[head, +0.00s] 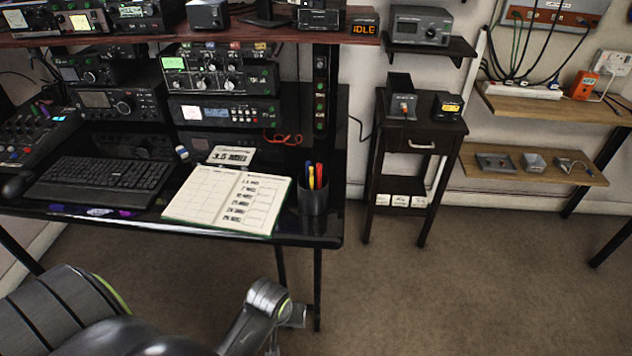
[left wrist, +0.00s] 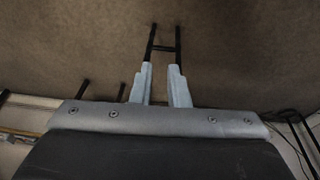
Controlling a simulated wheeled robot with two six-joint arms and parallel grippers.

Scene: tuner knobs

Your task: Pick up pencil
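A dark pencil cup (head: 313,199) stands at the right front corner of the black desk, right of an open notebook. Several upright writing tools stick out of it, with blue, yellow and red showing. The yellow one (head: 311,179) may be the pencil, but I cannot tell for sure. My left gripper (left wrist: 160,86) shows in the left wrist view with its two pale fingers apart and nothing between them. It points over the carpet and is away from the cup. In the head view its fingers cannot be made out. My right gripper is in neither view.
The open notebook (head: 228,200) lies beside the cup, with a keyboard (head: 100,181) further left. Radio units (head: 222,110) and a shelf (head: 180,36) stand behind and above. A small dark side table (head: 420,128) is to the right. The carpet (head: 440,290) in front is clear.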

